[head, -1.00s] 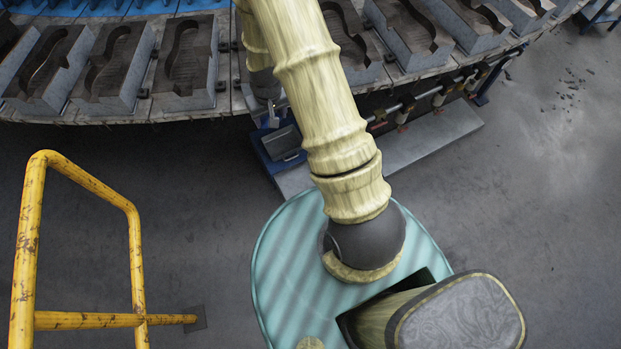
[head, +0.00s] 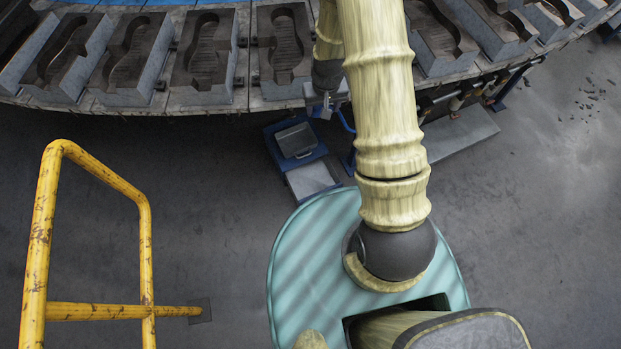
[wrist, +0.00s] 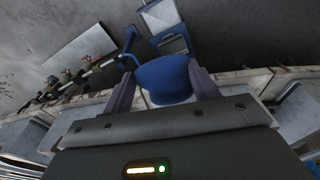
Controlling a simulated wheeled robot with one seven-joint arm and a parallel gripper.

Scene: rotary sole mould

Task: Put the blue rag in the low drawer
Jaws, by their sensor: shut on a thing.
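The blue rag (wrist: 166,80) is bunched between the two fingers of my gripper (wrist: 163,90) in the wrist view. The gripper is shut on it. In the head view my gripper (head: 324,104) is at the mould table's front edge, partly behind my arm, and I cannot make out the rag there. Below it, near the floor, is a blue-framed unit (head: 271,150) with a grey, tray-like top; it also shows in the wrist view (wrist: 172,31). I cannot tell for sure whether this is the low drawer or how far it is open.
The round table carries several grey sole moulds (head: 205,50) along its edge. A yellow rail (head: 40,240) stands at the left. A grey plate (head: 462,133) and a pipe with valves (wrist: 85,75) lie under the table edge. The floor between rail and blue unit is clear.

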